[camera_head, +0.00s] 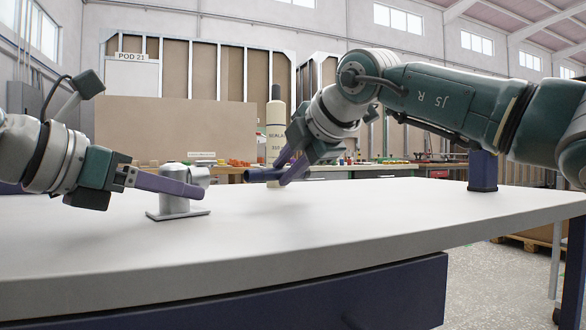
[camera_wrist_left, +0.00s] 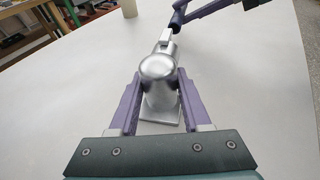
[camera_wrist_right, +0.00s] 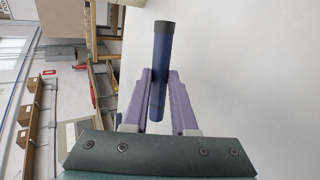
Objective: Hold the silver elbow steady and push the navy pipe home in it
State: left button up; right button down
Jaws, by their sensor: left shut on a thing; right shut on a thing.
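The silver elbow (camera_head: 170,198) stands upright on its flat plate on the white bench. My left gripper (camera_head: 193,188) is shut on it; in the left wrist view the fingers (camera_wrist_left: 158,88) lie on either side of its rounded silver body (camera_wrist_left: 159,68). The navy pipe (camera_head: 264,174) is in my right gripper (camera_head: 287,172), held above the bench to the elbow's right. In the right wrist view the pipe (camera_wrist_right: 161,62) is between the shut fingers (camera_wrist_right: 160,82), sticking out beyond them. In the head view a clear gap separates the pipe's left end from the elbow. The elbow's far mouth is partly hidden.
A cream sealant bottle (camera_head: 275,128) stands behind my right gripper. A navy block (camera_head: 482,171) is at the bench's far right. A back bench (camera_head: 380,166) holds small coloured parts.

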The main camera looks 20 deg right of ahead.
aim_at(254, 172)
jog(key=shift+s+a, duration=0.35)
jog(key=shift+a, duration=0.55)
jog(key=shift+s+a, duration=0.35)
jog(key=shift+a, duration=0.55)
jog(key=shift+s+a, duration=0.35)
jog(key=shift+a, duration=0.55)
jog(key=shift+s+a+r, duration=0.1)
jog(key=shift+s+a, duration=0.2)
jog(key=shift+a, duration=0.6)
jog(key=shift+s+a, duration=0.3)
jog(key=shift+a, duration=0.55)
jog(key=c, duration=0.6)
grip_release()
jog(key=shift+c, duration=0.2)
jog(key=v, duration=1.2)
jog(key=shift+d, duration=0.2)
